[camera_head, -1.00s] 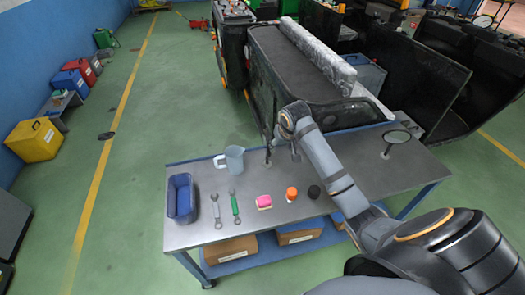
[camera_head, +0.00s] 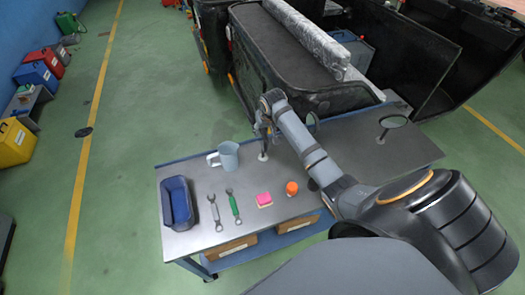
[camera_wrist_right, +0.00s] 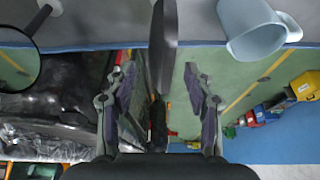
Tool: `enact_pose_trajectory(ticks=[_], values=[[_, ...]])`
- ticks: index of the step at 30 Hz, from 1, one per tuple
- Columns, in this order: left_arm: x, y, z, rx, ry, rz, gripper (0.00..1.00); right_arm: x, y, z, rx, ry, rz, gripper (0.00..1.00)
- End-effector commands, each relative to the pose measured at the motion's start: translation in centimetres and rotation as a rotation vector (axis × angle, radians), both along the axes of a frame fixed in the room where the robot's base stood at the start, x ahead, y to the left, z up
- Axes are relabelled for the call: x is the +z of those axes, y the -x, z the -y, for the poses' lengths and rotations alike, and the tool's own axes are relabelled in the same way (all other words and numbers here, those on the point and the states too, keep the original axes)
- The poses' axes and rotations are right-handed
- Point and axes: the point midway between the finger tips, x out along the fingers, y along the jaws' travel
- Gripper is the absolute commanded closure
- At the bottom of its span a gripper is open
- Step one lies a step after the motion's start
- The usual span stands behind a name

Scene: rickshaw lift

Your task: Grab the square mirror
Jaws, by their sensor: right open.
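The square mirror shows in the right wrist view as a dark, thin plate (camera_wrist_right: 163,35), seen nearly edge-on. It stands at the top centre, in line with the gap between my right gripper's fingers (camera_wrist_right: 160,80). The fingers are open on either side of that line, and I see no contact. In the head view my right gripper (camera_head: 263,125) is low over the back edge of the workbench. It largely hides the mirror there, and a small stand base (camera_head: 263,156) shows below it. My left gripper is in neither current view.
A grey-blue mug (camera_head: 228,156) stands close left of the gripper.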

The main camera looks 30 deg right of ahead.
Motion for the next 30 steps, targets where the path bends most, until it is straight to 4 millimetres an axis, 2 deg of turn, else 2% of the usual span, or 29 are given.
enact_pose_trajectory(ticks=[1, 3, 7, 12, 16, 27, 30], values=[[0.9, -0.5, 0.0, -0.001, 0.000, 0.007, 0.60, -0.4, -0.1, -0.1, -0.001, -0.004, -0.006, 0.47], [1.5, -0.6, -0.1, 0.000, -0.001, 0.007, 0.60, -1.6, -0.5, 0.0, -0.001, -0.003, -0.006, 0.47], [1.4, 0.8, -0.1, 0.000, -0.001, -0.014, 0.60, -3.5, -1.3, 0.3, -0.001, -0.002, -0.002, 0.47], [1.2, 2.9, -0.2, 0.001, -0.002, -0.044, 0.60, -4.1, -1.5, 0.4, 0.001, 0.000, -0.001, 0.47], [1.2, 2.8, -0.2, 0.001, -0.002, -0.043, 0.60, -4.1, -1.4, 0.4, 0.001, 0.000, -0.001, 0.49], [1.3, 1.3, -0.1, 0.001, -0.002, -0.020, 0.60, -4.1, -1.4, 0.4, 0.001, 0.000, -0.001, 0.99], [1.3, 1.3, -0.1, 0.001, -0.002, -0.020, 0.60, -4.1, -1.4, 0.4, 0.001, 0.000, -0.001, 1.00]])
